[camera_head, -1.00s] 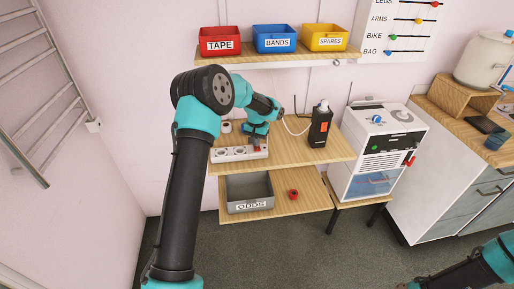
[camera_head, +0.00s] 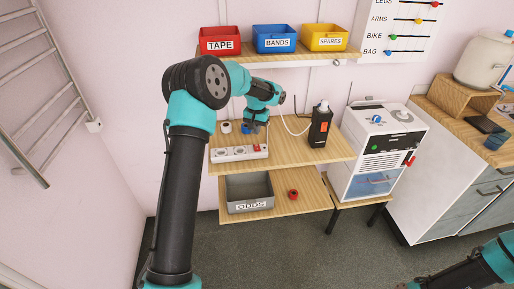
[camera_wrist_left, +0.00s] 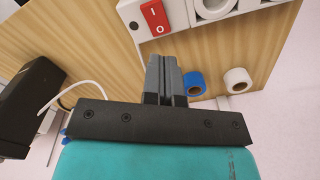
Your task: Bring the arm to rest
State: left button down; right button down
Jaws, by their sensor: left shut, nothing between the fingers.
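My left gripper (camera_head: 256,127) is above the wooden shelf, just behind the power strip (camera_head: 238,153). In the left wrist view, its grey fingers (camera_wrist_left: 165,76) are together with nothing between them. The strip's red rocker switch (camera_head: 257,148) shows uncovered in the head view. It also shows in the left wrist view (camera_wrist_left: 154,17), beyond the fingertips and apart from them. Only a link of my right arm shows at the lower right of the head view; its gripper is out of frame.
A blue tape roll (camera_wrist_left: 194,84) and a white roll (camera_wrist_left: 238,80) lie near the gripper. A black device (camera_head: 320,127) with a white cable stands to the right. A grey ODDS bin (camera_head: 250,207) and a red roll (camera_head: 293,194) are on the lower shelf. Above are bins, including the red TAPE bin (camera_head: 220,34).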

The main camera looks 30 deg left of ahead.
pick_arm(q)
jog(key=shift+r, duration=0.2)
jog(key=shift+d+f, duration=0.1)
jog(key=s+d+f, duration=0.1)
jog(key=d+f, duration=0.1)
jog(key=s+d+f+m, duration=0.1)
jog(key=s+d+f, duration=0.1)
jog(key=s+d+f+m, duration=0.1)
jog(key=s+d+f, duration=0.1)
jog(key=d+f, duration=0.1)
jog(key=shift+d+f+t+h, duration=0.1)
jog(key=shift+t+h, duration=0.2)
jog(key=shift+h, duration=0.1)
jog(key=s+d+f+h, duration=0.2)
jog(key=s+d+f, duration=0.4)
jog(key=s+f, duration=0.25)
jog(key=s+d+f, duration=0.2)
jog(key=s+f, duration=0.1)
jog(key=s, duration=0.3)
jog(key=s+d+f+n, duration=0.1)
jog(key=s+d+f, duration=0.1)
jog(key=s+f, duration=0.2)
jog(key=s+d+f+n+h, duration=0.1)
jog(key=s+d+f, duration=0.1)
jog(key=s, duration=0.8)
jog(key=shift+x, duration=0.75)
jog(key=shift+s, duration=0.1)
